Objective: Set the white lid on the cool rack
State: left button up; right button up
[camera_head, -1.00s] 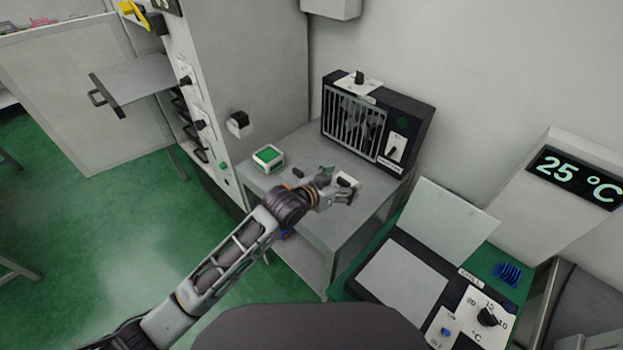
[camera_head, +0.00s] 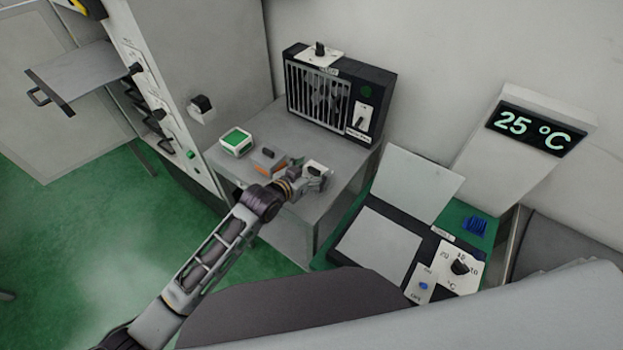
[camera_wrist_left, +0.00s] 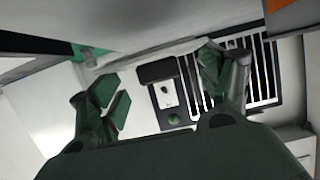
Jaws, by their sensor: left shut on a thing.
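My left gripper (camera_head: 318,180) is over the grey table in front of the fan unit. It is shut on a small white piece, which seems to be the white lid (camera_head: 316,167), held near the right edge of the table. In the left wrist view a thin white edge, likely the lid (camera_wrist_left: 150,54), spans between the fingers (camera_wrist_left: 165,90), with a dark rounded block just below it. Fingers and wrist hide part of the lid. No cool rack is clearly identifiable; a small blue ribbed piece (camera_head: 475,225) lies on a green surface at right. My right gripper is not in view.
The black fan unit (camera_head: 335,95) stands at the table's back. A white box with green top (camera_head: 236,142) and an orange-fronted box (camera_head: 268,162) stand left of the gripper. Right are a grey plate (camera_head: 380,245), a dial panel (camera_head: 460,268) and a 25 °C display (camera_head: 535,128).

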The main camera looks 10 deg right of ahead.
pick_arm(q)
jog(key=shift+f, duration=1.85)
jog(key=shift+f, duration=0.15)
jog(key=o, duration=1)
jog(key=shift+v, duration=6.05)
